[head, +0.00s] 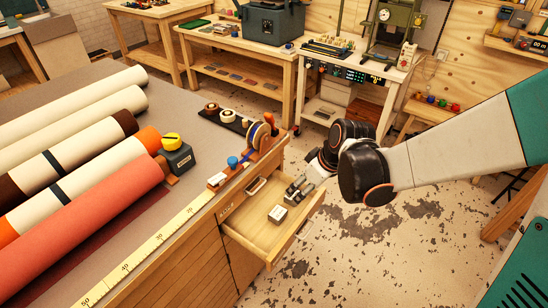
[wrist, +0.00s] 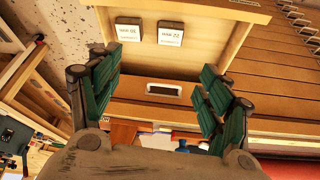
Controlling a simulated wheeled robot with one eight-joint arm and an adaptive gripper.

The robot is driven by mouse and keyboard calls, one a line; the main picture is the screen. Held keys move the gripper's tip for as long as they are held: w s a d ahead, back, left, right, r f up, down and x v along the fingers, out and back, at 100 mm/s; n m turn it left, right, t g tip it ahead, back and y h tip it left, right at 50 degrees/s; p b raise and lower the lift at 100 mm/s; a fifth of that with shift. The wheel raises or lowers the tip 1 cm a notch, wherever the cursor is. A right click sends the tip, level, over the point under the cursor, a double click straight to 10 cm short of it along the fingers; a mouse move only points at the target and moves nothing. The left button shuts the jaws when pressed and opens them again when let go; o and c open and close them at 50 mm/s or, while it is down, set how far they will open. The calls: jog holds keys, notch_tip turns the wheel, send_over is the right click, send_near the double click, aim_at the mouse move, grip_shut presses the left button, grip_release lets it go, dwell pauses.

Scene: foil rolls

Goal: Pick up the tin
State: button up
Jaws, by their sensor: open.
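Two small pale labelled tins lie apart in the open wooden drawer. In the wrist view, one tin (wrist: 128,32) is on the left and the other tin (wrist: 170,37) is on the right, their print upside down and too small to read surely. In the head view, one tin (head: 278,213) shows on the drawer floor; the other is hard to make out near my gripper. My gripper (head: 302,187) is over the drawer's far part. In the wrist view, its green fingers (wrist: 160,68) are spread wide with nothing between them, and both tins appear beyond the fingertips.
The drawer (head: 258,240) sticks out of the wooden bench, its walls around the tins. The bench top (head: 130,225) holds several large rolls, a yellow ruler (head: 128,265) and a tape dispenser (head: 262,132). The floor (head: 350,265) right of the drawer is clear.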

jog(key=n, duration=0.2)
send_near(279, 213)
jog(key=f+b, duration=0.1)
jog(key=w+f+b, duration=0.1)
jog(key=f+b, duration=0.1)
jog(key=shift+w+f+g+y, duration=0.1)
jog(key=shift+w+g+y, duration=0.2)
jog(key=shift+g, duration=0.1)
jog(key=shift+a+b+x, duration=0.15)
jog(key=shift+b+x, duration=0.7)
jog(key=shift+x, duration=0.65)
jog(key=shift+a+b+x, duration=0.2)
jog(key=shift+b+x, duration=0.6)
jog(key=shift+x, duration=0.75)
jog(key=c, duration=1.2)
